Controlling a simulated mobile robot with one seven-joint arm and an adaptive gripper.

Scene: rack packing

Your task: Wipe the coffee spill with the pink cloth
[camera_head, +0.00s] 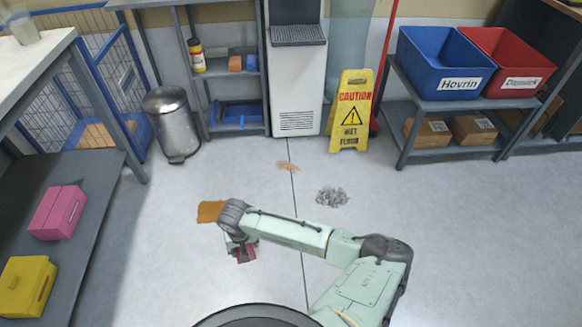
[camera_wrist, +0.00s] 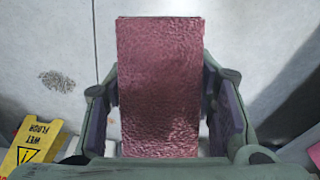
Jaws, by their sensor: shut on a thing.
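The pink cloth (camera_wrist: 160,85) is a dark pink, textured block shape between the fingers of my gripper (camera_wrist: 162,110) in the wrist view. My gripper (camera_head: 241,246) is shut on it and also shows in the head view, with the cloth (camera_head: 246,255) at its end. A flat orange-brown patch (camera_head: 210,211), which looks like the coffee spill, lies on the floor just behind and left of my gripper, partly covered by my wrist. I cannot make out this patch in the wrist view. The cloth's height above the floor is hard to tell.
A tan speckled patch (camera_head: 287,166) and a grey speckled patch (camera_head: 332,197) lie on the floor. A yellow wet-floor sign (camera_head: 351,112), a metal bin (camera_head: 172,124) and shelves stand behind. A low shelf with pink and yellow boxes is at left.

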